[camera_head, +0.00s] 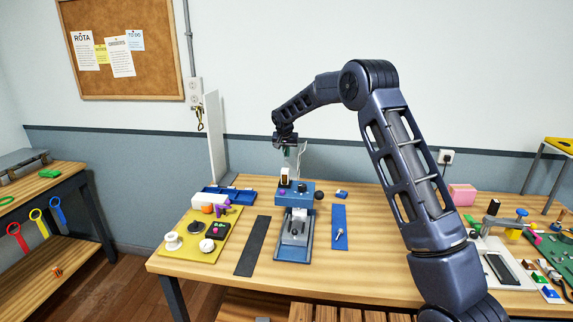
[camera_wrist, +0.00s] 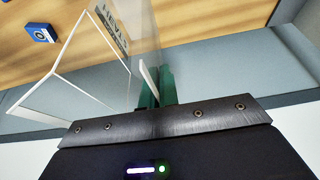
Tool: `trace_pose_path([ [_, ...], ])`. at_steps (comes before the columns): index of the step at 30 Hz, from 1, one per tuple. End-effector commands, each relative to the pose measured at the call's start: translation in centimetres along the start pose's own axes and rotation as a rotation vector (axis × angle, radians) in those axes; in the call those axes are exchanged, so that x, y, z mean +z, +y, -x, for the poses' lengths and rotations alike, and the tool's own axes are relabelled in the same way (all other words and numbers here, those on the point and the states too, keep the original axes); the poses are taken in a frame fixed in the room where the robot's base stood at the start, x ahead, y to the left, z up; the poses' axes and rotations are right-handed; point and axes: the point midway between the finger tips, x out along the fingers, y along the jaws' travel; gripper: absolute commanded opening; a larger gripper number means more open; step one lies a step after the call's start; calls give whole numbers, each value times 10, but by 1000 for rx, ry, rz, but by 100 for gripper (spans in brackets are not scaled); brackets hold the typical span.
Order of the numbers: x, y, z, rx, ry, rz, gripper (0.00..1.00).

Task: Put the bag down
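A clear, see-through bag (camera_wrist: 88,90) with pale edges and dark lettering hangs at my gripper in the wrist view. My gripper (camera_wrist: 154,90) has its green fingers close together on a pale strip of the bag. In the head view my gripper (camera_head: 289,147) is above the back of the workbench, over a blue bench device (camera_head: 294,222). There the bag (camera_head: 301,155) is small and faint, and it hangs in the air just below the gripper. Its lower end is hard to make out against the device and wall.
The workbench (camera_head: 375,275) holds a yellow mat (camera_head: 234,218) with small parts, a blue tray (camera_head: 237,196), a black strip (camera_head: 254,245) and a blue strip (camera_head: 338,232). A white upright panel (camera_head: 215,140) stands at the back left. Bare wood lies right of the blue strip.

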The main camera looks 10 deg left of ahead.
Motion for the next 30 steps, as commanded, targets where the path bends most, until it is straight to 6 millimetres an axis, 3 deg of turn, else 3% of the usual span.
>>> trace_pose_path([
  [8,7,0,-16,1,0,0,0],
  [17,20,0,-49,0,0,0,0],
  [29,22,0,-54,0,0,0,0],
  [30,22,0,-53,0,1,0,10],
])
